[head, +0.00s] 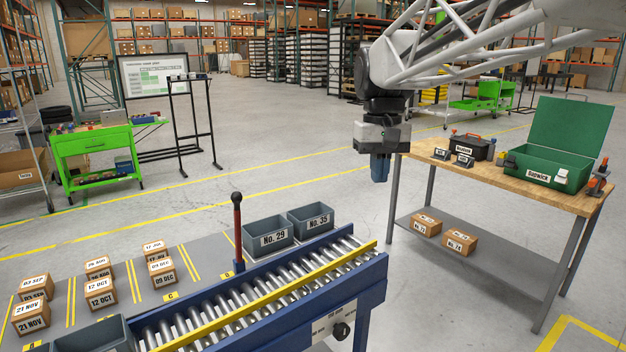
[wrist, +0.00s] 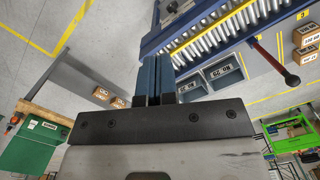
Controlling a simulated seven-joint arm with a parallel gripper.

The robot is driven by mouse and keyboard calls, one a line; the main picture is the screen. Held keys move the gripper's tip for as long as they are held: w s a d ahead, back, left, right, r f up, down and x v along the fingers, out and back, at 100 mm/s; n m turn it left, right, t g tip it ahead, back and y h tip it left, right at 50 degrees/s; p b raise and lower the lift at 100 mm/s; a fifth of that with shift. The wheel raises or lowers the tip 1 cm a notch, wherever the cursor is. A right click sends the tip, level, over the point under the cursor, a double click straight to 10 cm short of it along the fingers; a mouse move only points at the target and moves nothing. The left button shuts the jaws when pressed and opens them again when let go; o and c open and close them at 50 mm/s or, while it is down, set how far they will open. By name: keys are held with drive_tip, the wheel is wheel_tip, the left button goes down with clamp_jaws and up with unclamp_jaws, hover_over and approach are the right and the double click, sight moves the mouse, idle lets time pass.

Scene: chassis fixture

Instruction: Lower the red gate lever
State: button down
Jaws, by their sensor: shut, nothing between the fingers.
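Several dated cartons (head: 101,292) stand on the grey surface at left. A wooden-topped workbench (head: 440,160) with a green case (head: 545,165) is at right. Open floor lies between.

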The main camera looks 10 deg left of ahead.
drive_tip(key=w+a+n+g+h, duration=0.1)
drive_tip(key=w+a, duration=0.5)
drive_tip(key=a, duration=0.7)
drive_tip(key=w+a+n+g+h, duration=0.1)
drive_tip(key=w+a, duration=0.5)
drive_tip(key=a, duration=0.8)
drive_tip(key=w+a+n+g, duration=0.1)
drive_tip(key=w+a, duration=0.5)
drive_tip(key=a, duration=0.7)
drive_tip(key=shift+w+a+r+n+h, duration=0.2)
drive_tip(key=shift+a+n+h, duration=0.15)
drive_tip(key=shift+n, duration=0.45)
drive_tip(key=shift+s+d+f, duration=0.1)
drive_tip(key=s+d+f, duration=0.4)
drive_tip(key=s+f, duration=0.2)
drive_tip(key=f, duration=0.4)
drive_tip(key=shift+s+d, duration=0.25)
drive_tip(key=shift+d, duration=0.1)
drive_tip(key=shift+f, duration=0.1)
